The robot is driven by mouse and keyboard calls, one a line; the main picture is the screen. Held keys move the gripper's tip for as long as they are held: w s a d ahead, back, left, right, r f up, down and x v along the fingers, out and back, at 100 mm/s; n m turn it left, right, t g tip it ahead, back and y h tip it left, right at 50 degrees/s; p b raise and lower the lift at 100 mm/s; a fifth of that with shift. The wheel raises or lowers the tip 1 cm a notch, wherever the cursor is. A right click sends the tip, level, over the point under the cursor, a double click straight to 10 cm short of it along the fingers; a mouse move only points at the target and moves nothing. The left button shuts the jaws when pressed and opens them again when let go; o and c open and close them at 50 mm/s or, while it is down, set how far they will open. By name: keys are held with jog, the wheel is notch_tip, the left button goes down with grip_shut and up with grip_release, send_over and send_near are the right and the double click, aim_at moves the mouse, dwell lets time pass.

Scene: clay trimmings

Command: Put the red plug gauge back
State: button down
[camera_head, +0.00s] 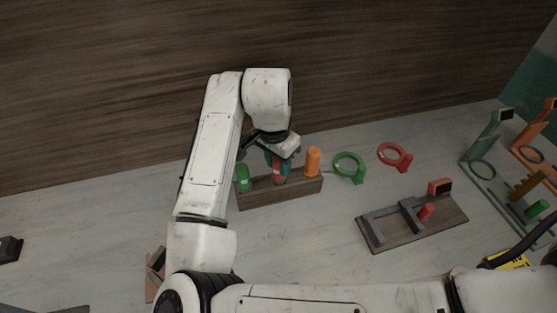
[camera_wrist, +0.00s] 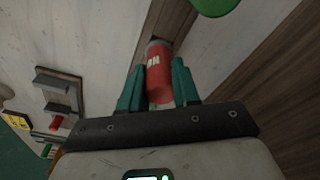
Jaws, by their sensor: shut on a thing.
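The red plug gauge (camera_wrist: 159,80) is a red cylinder with white lettering and a grey end. My gripper (camera_wrist: 158,92) is shut on it, with a teal finger on either side. In the head view, my gripper (camera_head: 279,160) is over the middle of a dark wooden block (camera_head: 285,195), and the red gauge (camera_head: 279,178) shows below the fingers, between a green plug (camera_head: 243,178) and an orange plug (camera_head: 313,162). The grey end points at the wooden block (camera_wrist: 170,22) in the wrist view. I cannot tell how far it sits in a hole.
A green ring (camera_head: 349,166) and a red ring (camera_head: 395,157) lie right of the block. A wooden base with grey fixtures and a red piece (camera_head: 412,222) is at lower right. Green and orange stands (camera_head: 490,170) are at far right. The wall rises behind.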

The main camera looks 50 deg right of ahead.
jog(key=shift+f, duration=0.3)
jog(key=c, duration=0.8)
grip_release()
jog(key=r, duration=0.4)
jog(key=a+r, duration=0.1)
jog(key=r, duration=0.7)
jog(key=shift+a+r+b, duration=0.2)
jog(key=shift+r+b, duration=0.1)
jog(key=shift+b, duration=0.1)
